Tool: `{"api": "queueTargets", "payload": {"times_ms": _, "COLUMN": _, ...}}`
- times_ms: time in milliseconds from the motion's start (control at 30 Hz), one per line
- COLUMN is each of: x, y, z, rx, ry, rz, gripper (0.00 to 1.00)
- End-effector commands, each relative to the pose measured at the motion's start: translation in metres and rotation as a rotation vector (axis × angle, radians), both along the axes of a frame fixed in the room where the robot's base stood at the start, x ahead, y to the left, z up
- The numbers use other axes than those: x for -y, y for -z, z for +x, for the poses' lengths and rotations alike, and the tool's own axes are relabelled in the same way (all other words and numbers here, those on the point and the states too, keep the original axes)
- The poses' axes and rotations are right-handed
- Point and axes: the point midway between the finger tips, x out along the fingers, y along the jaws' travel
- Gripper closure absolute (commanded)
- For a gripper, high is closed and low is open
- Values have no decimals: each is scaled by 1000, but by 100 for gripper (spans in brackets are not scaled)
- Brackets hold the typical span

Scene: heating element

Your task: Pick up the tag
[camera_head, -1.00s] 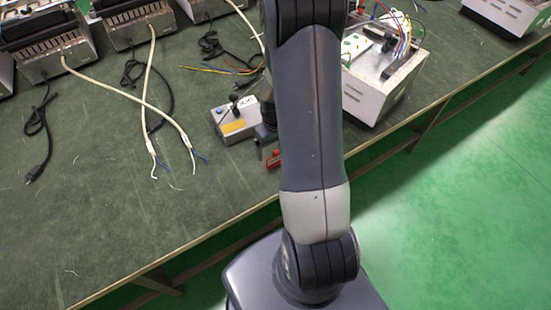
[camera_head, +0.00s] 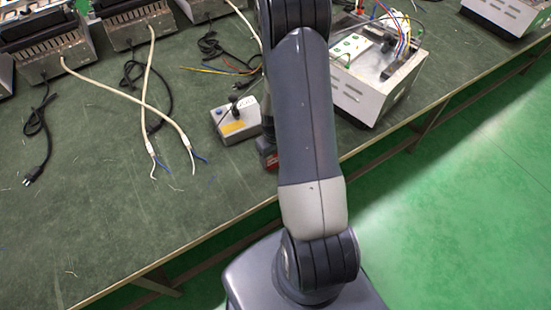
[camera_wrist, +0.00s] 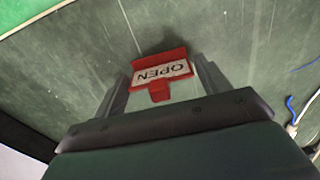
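The tag (camera_wrist: 160,72) is red with a white "OPEN" label, which reads upside down in the wrist view. It lies on the green table top, between and just beyond my gripper's fingertips (camera_wrist: 162,70). The fingers stand apart on either side of it, with narrow gaps seeming to show, so my gripper looks open. In the head view only a red part of the tag (camera_head: 270,160) shows, beside my arm near the table's front edge. My arm hides most of the gripper there.
A grey control box (camera_head: 237,122) with a yellow label stands just left of the tag. A white metal unit with wires (camera_head: 372,88) is on the right. Cream cables (camera_head: 118,97) lie on the left. The table's front left is clear.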

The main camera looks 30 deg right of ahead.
Motion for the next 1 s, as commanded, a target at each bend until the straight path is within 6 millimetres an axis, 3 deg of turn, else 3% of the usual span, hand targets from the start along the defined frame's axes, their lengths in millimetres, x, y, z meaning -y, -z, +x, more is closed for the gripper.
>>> {"api": "queueTargets", "payload": {"times_ms": 333, "x": 0, "y": 0, "z": 0, "rx": 0, "ry": 0, "rz": 0, "gripper": 58}}
{"api": "queueTargets", "payload": {"times_ms": 633, "x": 0, "y": -3, "z": 0, "rx": 1, "ry": 0, "rz": 0, "gripper": 59}}
{"api": "queueTargets", "payload": {"times_ms": 767, "x": 0, "y": -17, "z": 1, "rx": 3, "ry": 0, "rz": -1, "gripper": 59}}
{"api": "queueTargets", "payload": {"times_ms": 1000, "x": 0, "y": -59, "z": 1, "rx": 5, "ry": 0, "rz": -2, "gripper": 59}}
